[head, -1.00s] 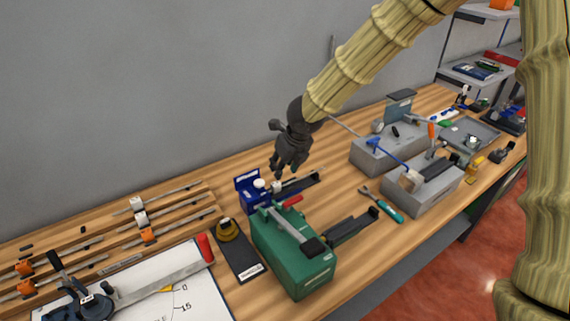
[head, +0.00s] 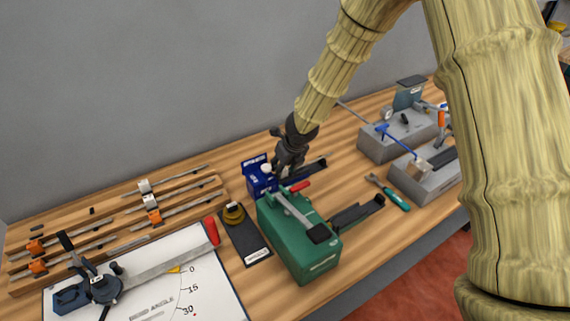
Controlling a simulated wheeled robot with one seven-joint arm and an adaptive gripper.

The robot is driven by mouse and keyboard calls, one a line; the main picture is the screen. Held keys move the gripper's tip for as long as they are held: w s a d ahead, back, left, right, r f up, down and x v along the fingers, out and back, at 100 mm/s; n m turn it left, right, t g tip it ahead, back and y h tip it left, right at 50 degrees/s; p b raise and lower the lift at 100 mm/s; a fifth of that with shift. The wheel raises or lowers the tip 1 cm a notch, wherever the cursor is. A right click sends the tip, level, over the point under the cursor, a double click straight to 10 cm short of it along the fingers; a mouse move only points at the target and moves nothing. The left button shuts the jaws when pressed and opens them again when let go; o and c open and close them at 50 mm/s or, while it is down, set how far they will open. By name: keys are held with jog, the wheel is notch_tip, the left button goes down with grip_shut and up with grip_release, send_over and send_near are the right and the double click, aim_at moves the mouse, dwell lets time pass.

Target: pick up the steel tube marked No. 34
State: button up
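Several thin steel tubes lie on the stepped wooden rack (head: 120,222) at left, with white tags (head: 144,186) and orange tags (head: 152,216) on it. I cannot read a No. 34 on any of them. My gripper (head: 284,172) points down beside the blue device (head: 257,170), close behind the green box (head: 300,240). Its fingers are small and dark, partly merging with the dark parts there. I cannot tell whether they are open, touching anything or holding a tube.
A bending tool with a red-ended arm (head: 180,262) lies on a white angle sheet (head: 215,265). A teal-handled tool (head: 397,200) and grey blocks (head: 430,175) are at right. Bare wood lies between.

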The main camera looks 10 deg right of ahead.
jog(key=shift+c, duration=0.5)
jog(key=c, duration=0.7)
jog(key=shift+d, duration=0.15)
jog(key=shift+w+d+r+p, duration=0.1)
jog(key=shift+w+d+p, duration=0.2)
jog(key=shift+d+p, duration=0.35)
jog(key=shift+w+d+p, duration=0.25)
jog(key=shift+d+p, duration=0.3)
jog(key=shift+d, duration=0.15)
jog(key=shift+w+d+p, duration=0.3)
jog(key=shift+d+p, duration=0.05)
jog(key=shift+d, duration=0.3)
